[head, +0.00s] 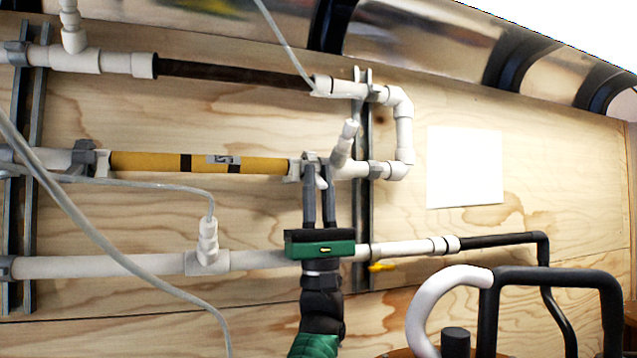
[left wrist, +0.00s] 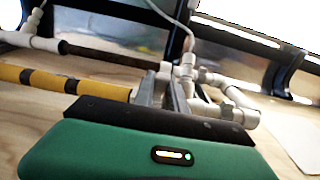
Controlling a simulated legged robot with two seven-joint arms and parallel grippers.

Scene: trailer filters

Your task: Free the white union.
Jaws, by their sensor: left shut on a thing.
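The yellow filter (head: 205,162) with black bands runs level in the middle pipe row. A white union (head: 294,170) sits at its right end, partly hidden by my fingers. My left gripper (head: 316,160) reaches up from below, its two grey fingers shut on this union. In the left wrist view the fingers (left wrist: 168,80) stand around the white union (left wrist: 142,92), beside the end of the yellow filter (left wrist: 65,83). Its threads are hidden, so I cannot tell whether it is loose. The filter's left end meets a white and grey fitting (head: 88,159). My right gripper is not in view.
A dark filter (head: 232,74) lies in the row above, and a white pipe (head: 120,265) runs below. A white elbow (head: 404,125) and an upright fitting (head: 345,142) are close on the right. Thin hoses (head: 140,185) cross on the left. A black tubular frame (head: 550,280) stands lower right.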

